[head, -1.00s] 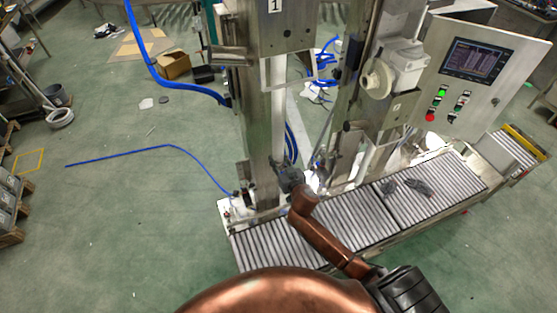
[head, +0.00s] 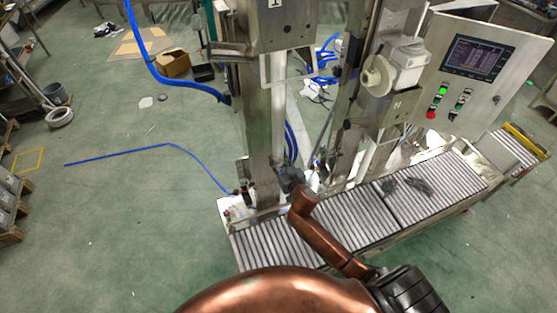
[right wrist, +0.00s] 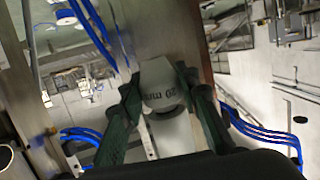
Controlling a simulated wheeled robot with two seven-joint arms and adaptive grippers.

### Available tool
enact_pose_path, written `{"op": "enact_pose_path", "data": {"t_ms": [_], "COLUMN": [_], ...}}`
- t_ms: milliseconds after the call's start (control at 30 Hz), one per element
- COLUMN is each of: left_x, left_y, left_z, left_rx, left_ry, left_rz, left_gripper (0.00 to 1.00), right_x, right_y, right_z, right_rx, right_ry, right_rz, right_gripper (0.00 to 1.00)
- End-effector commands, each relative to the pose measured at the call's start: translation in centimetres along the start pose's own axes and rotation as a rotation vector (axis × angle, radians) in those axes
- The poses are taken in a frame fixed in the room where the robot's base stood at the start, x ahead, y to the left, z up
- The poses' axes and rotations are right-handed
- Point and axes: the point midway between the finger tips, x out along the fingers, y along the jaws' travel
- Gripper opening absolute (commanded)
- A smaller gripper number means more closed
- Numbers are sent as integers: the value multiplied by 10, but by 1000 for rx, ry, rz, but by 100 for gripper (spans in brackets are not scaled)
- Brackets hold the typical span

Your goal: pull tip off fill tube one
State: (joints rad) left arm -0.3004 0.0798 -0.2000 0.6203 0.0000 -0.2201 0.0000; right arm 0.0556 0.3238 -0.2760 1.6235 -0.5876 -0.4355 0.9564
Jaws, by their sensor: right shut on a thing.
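My right gripper (head: 291,180) is in front of the lower part of the left filling column (head: 262,130), which carries the number 1, just above the roller conveyor. In the right wrist view, my right gripper (right wrist: 160,88) has its dark green fingers on either side of a pale grey, rounded tip (right wrist: 160,80). The fingers are shut on this tip, which bears dark printed lettering reading about "20 mm". A white and grey cylindrical part shows below it in that view. I cannot tell whether the tip is still joined to fill tube one. My left gripper is out of view.
The roller conveyor (head: 345,217) runs under both columns, with dark objects (head: 419,186) lying on it. A second filling head (head: 398,105) and a control panel (head: 474,72) stand at the right. A blue hose (head: 130,153) lies on open floor at the left.

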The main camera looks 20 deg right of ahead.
Motion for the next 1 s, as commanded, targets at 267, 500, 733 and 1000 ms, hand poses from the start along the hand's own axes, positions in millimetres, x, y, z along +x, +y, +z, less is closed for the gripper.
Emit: {"op": "enact_pose_path", "data": {"t_ms": [267,500,733,1000], "left_x": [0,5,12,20], "left_y": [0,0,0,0], "left_z": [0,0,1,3], "left_rx": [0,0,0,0], "left_ry": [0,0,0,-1], "left_rz": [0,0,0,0], "left_gripper": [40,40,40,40], "right_x": [0,2,4,6], "right_y": [0,0,0,0], "right_z": [-1,5,14,24], "right_rx": [0,1,0,1], "right_ry": [1,1,1,0], "right_rz": [0,0,1,1], "right_gripper": [0,0,0,0]}}
